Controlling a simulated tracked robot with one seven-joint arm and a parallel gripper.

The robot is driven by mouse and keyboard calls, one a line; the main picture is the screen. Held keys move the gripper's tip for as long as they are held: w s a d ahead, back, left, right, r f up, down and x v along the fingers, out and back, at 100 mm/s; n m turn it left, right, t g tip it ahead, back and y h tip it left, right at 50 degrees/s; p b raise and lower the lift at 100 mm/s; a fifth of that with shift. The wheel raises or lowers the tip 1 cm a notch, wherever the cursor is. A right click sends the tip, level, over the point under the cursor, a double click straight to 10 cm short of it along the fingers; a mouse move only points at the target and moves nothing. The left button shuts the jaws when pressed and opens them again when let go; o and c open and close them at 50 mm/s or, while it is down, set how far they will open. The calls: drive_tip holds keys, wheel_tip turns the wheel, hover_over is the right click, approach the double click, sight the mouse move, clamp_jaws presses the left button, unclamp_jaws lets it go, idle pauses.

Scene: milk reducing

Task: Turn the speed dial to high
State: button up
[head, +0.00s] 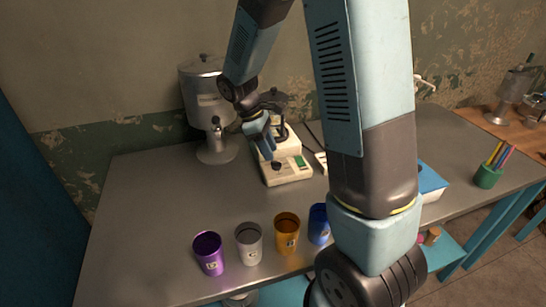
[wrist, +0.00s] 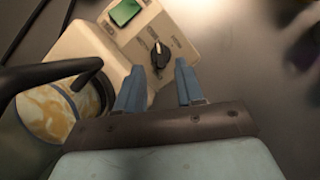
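The speed dial (wrist: 160,55) is a black knob with a pale pointer line on the cream machine's front panel. It lies just beyond my fingertips in the wrist view, and the small lettering around it is too blurred to read. My gripper (wrist: 158,78) is open, with its two blue fingers apart and nothing visible between them. In the head view the dial (head: 276,166) shows dark on the machine base (head: 290,175), and my gripper (head: 266,150) is above and close to it. I cannot tell whether the fingers touch the dial.
A green switch (wrist: 125,11) sits on the same panel. A metal container with a black handle (wrist: 60,110) is close on the left in the wrist view. A metal urn (head: 208,100) stands left of the machine. Several cups, including a purple one (head: 209,255), line the table's front edge.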

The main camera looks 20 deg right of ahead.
sight(276, 165)
drive_tip(key=shift+x, duration=1.75)
clamp_jaws()
